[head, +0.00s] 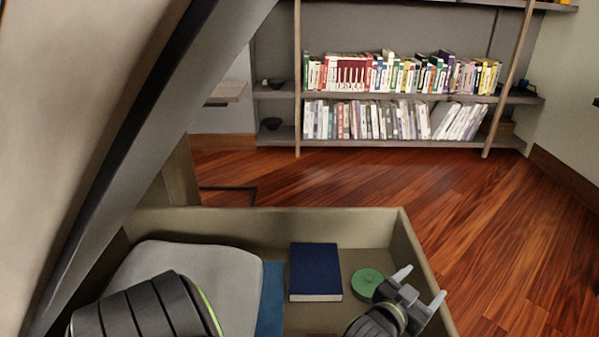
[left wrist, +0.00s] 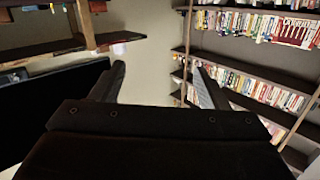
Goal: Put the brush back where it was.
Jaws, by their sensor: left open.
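I cannot make out a brush in either view. My left gripper (head: 421,285) is at the lower right of the head view, over the right side of an open wooden box or drawer (head: 270,222). Its two fingers are spread apart. In the left wrist view the fingers (left wrist: 160,85) are also apart, with only wall and shelves beyond them and nothing held. A green round object (head: 367,283) shows just left of the gripper; I cannot tell what it is. My right gripper is not in view.
The box holds a dark blue book (head: 315,271), a grey cushion-like object (head: 196,268) and a flat blue item (head: 271,300). A bookshelf (head: 400,96) with rows of books and small dark bowls stands at the back. The wooden floor (head: 500,210) between is clear.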

